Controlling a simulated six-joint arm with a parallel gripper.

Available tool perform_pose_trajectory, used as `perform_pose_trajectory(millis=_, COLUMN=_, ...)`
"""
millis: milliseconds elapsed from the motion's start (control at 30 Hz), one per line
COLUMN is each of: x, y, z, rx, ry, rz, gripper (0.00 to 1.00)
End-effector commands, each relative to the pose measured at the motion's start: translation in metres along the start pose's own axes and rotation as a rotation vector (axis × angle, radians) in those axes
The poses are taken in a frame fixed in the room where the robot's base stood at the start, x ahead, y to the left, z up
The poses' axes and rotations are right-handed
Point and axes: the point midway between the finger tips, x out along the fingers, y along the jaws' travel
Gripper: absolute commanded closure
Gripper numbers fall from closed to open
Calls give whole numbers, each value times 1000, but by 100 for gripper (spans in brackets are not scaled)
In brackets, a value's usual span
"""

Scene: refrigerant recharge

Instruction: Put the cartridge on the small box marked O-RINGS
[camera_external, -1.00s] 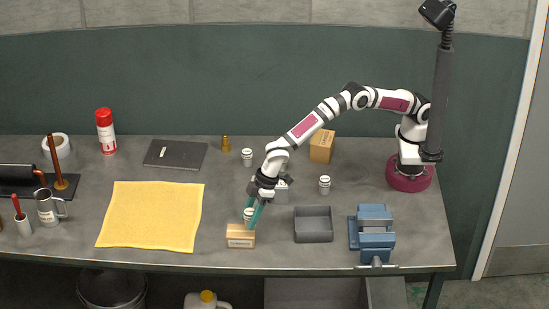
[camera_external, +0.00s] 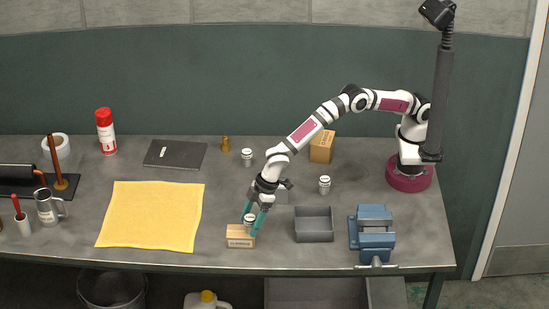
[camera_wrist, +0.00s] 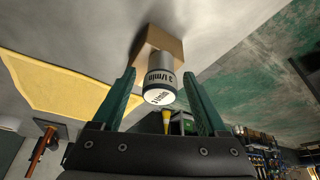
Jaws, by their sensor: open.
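A small white cartridge with a dark band (camera_external: 249,220) stands upright on the small cardboard box (camera_external: 241,241) near the table's front edge. My gripper (camera_external: 254,222) is open, with its teal fingers on either side of the cartridge. In the wrist view the cartridge (camera_wrist: 160,80) stands on the tan box (camera_wrist: 163,42), between my spread fingers (camera_wrist: 160,92) with gaps on both sides. Its printed label shows there. The label on the box's front is too small to read.
Two similar white cartridges stand farther back, one (camera_external: 246,157) behind my arm and one (camera_external: 324,185) to its right. A grey tray (camera_external: 313,237) and a blue vise (camera_external: 374,235) are right of the box. A yellow cloth (camera_external: 150,215) lies to the left.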

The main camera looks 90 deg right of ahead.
Motion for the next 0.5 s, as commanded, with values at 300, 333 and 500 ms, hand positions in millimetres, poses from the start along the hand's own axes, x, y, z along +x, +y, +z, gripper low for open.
perform_pose_trajectory(millis=300, x=-73, y=0, z=-1, rx=-1, ry=4, rz=-1, gripper=24)
perform_pose_trajectory(millis=333, x=-81, y=0, z=-1, rx=0, ry=3, rz=-1, gripper=24)
perform_pose_trajectory(millis=500, x=-111, y=0, z=-1, rx=0, ry=2, rz=0, gripper=24)
